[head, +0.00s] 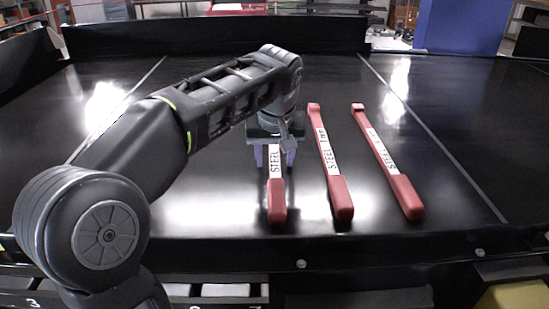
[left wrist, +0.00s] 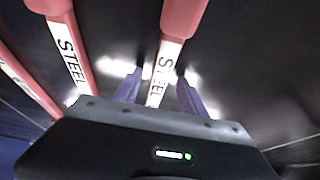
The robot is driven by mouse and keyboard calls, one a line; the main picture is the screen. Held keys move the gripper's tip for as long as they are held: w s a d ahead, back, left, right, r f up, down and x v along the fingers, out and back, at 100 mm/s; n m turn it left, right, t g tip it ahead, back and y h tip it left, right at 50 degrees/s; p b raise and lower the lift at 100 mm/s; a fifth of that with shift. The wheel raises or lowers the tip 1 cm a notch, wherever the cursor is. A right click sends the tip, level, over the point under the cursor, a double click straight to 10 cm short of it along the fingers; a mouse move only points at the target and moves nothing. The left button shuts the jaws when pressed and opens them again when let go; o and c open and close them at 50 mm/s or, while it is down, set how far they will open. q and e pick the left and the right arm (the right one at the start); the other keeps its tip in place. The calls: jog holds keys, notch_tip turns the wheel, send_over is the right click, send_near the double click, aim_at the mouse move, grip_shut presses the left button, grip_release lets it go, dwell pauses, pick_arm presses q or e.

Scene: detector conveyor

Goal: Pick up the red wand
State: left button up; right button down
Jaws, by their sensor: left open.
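Three red wands with white STEEL labels lie side by side on the black conveyor belt. The left wand (head: 277,200) is partly hidden by my left gripper (head: 274,160) in the head view. The middle wand (head: 340,192) and the right wand (head: 404,190) lie clear to its right. My left gripper is open, its purple fingers on either side of the left wand. In the left wrist view, the left wand (left wrist: 176,22) runs between the two fingers, with dark gaps beside it. My right gripper is not in view.
The black conveyor belt (head: 420,100) is bare around the wands, with thin light lines on both sides and bright reflections. A dark front rail (head: 400,250) runs along the near edge. A blue panel (head: 463,27) stands behind at the right.

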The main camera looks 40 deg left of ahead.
pick_arm(q)
jog(key=shift+c, duration=0.3)
grip_shut()
dwell(0.6)
